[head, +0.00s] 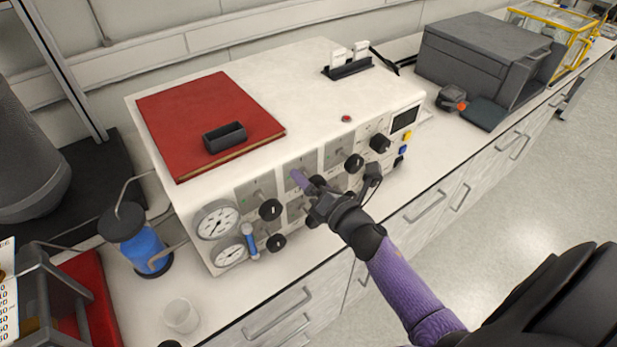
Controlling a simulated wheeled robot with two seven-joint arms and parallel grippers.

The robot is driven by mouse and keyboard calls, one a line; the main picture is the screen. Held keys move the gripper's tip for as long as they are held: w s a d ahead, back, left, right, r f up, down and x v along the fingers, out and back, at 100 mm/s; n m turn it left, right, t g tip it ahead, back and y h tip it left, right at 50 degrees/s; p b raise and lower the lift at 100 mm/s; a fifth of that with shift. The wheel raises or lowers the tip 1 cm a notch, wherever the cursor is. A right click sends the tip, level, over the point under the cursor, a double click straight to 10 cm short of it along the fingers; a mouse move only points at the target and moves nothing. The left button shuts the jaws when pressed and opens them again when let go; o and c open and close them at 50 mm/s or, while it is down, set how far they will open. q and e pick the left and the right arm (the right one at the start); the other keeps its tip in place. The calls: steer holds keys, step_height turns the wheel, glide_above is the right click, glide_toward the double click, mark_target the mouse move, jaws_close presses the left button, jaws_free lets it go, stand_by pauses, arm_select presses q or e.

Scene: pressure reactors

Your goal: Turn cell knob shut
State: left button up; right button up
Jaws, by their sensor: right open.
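A white reactor control box (300,95) stands on the bench. Its front panel has black round knobs: an upper left knob (270,210), a lower left knob (276,242), an upper right knob (354,164) and another further right (379,143). Labels are too small to read, so I cannot tell which is the cell knob. My right gripper (335,187) is open in front of the middle of the panel, hiding part of it, including any knob directly behind. I cannot tell whether it touches anything. My left gripper is out of view.
Two gauges (216,219) sit at the panel's left end, beside a blue-handled valve (250,241). A red book (200,115) lies on top with a small black tray (225,136). A blue cylinder (143,246) and a clear beaker (181,313) stand left. A grey machine (480,60) stands right.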

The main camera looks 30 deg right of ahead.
steer(key=shift+w, duration=0.35)
steer(key=c, duration=1.3)
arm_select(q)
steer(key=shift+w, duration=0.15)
